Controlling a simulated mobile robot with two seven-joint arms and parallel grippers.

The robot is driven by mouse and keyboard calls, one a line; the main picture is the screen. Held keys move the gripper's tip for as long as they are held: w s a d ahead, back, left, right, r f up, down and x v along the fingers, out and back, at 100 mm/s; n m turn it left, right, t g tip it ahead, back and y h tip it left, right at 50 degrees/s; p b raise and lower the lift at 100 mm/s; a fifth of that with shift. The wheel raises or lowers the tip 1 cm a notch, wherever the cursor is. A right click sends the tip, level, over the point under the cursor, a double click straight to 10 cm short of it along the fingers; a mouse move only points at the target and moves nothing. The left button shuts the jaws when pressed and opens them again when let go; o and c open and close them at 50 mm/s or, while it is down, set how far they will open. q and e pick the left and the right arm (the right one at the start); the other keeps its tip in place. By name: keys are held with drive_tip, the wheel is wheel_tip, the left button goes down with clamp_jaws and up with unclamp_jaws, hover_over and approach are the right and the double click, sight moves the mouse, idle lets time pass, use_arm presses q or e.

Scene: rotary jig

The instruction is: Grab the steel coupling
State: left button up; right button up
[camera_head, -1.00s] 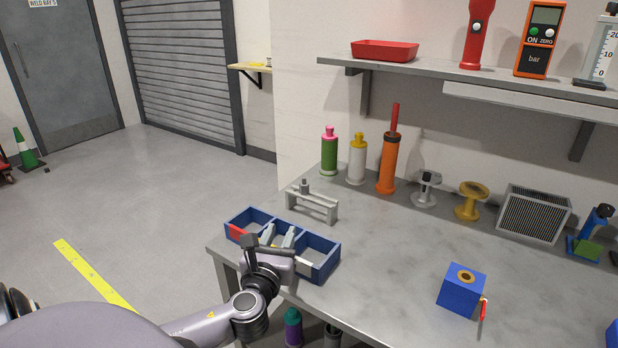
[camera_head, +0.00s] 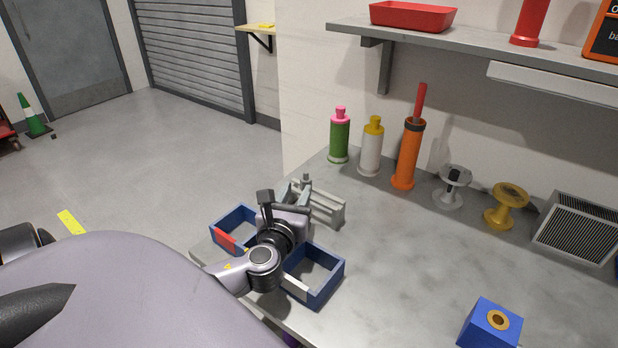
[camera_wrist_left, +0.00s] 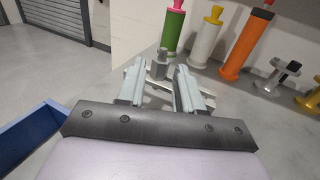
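The steel coupling looks to be the small grey stepped cylinder (camera_head: 306,181) upright on a grey bench stand (camera_head: 328,205). In the left wrist view the coupling (camera_wrist_left: 159,64) shows between and just beyond my two fingertips. The wrist view shows a clear gap between the fingers (camera_wrist_left: 159,82). I cannot tell whether either finger touches the coupling. My right gripper is not in view.
A blue divided tray (camera_head: 328,283) lies under my left wrist. Green (camera_head: 340,138), white (camera_head: 371,150) and orange (camera_head: 407,155) cylinders stand behind the stand. Grey (camera_head: 452,187) and yellow (camera_head: 505,207) spools are to the right. A blue block (camera_head: 485,328) is at front right; mid-bench is clear.

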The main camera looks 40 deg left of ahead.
sight(305, 175)
use_arm(q)
drive_tip(key=x, duration=0.6)
drive_tip(key=shift+w+d+r+p, duration=0.1)
drive_tip(key=shift+d+r+p, duration=0.1)
drive_tip(key=shift+r+p, duration=0.15)
drive_tip(key=shift+w+a+f, duration=0.1)
drive_tip(key=shift+w+a, duration=0.2)
drive_tip(key=shift+w, duration=0.25)
drive_tip(key=shift+c, duration=0.4)
clamp_jaws()
